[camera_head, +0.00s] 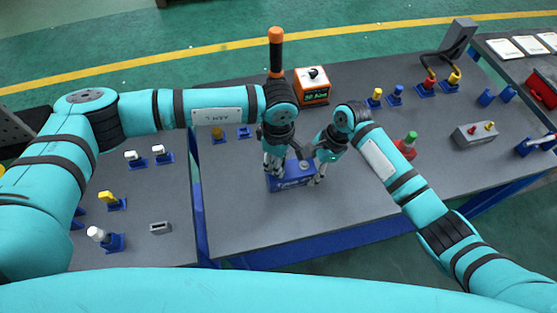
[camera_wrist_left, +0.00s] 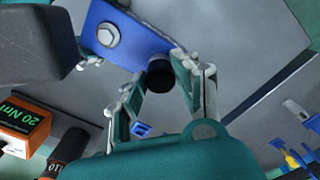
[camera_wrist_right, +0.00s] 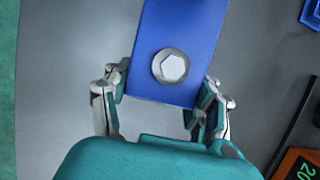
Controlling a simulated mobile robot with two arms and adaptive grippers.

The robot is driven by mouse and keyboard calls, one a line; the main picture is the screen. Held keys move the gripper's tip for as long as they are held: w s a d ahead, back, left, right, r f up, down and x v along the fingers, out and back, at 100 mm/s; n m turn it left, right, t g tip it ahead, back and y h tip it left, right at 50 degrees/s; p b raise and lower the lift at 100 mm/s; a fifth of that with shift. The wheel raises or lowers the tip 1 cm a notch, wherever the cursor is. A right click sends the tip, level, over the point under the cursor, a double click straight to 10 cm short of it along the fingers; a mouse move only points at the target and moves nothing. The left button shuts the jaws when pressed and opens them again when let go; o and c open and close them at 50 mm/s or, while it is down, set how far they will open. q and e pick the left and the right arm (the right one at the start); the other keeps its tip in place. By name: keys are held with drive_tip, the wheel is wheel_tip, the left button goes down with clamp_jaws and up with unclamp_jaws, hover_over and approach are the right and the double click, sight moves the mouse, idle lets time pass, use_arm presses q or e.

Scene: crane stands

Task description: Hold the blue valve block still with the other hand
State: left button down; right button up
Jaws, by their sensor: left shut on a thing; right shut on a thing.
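The blue valve block (camera_head: 292,182) lies on the grey bench in front of me. A hex bolt shows on its top in the right wrist view (camera_wrist_right: 171,66). My right gripper (camera_head: 313,165) is shut on the block's right end, a finger on each side of it.
An orange torque tester (camera_head: 312,86) stands behind the block. A red part with a green top (camera_head: 408,145) is close to my right forearm. A grey box with knobs (camera_head: 475,134) stands farther right. The bench front is clear right of the block.

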use_arm(q)
drive_tip(key=m, duration=0.5)
idle(0.3)
drive_tip(key=m, duration=0.5)
drive_tip(key=shift+m, duration=0.5)
drive_tip(key=m, duration=0.4)
drive_tip(key=shift+s+f+m, duration=0.1)
drive_tip(key=shift+m, duration=0.2)
drive_tip(key=shift+m, duration=0.6)
drive_tip(key=m, duration=0.4)
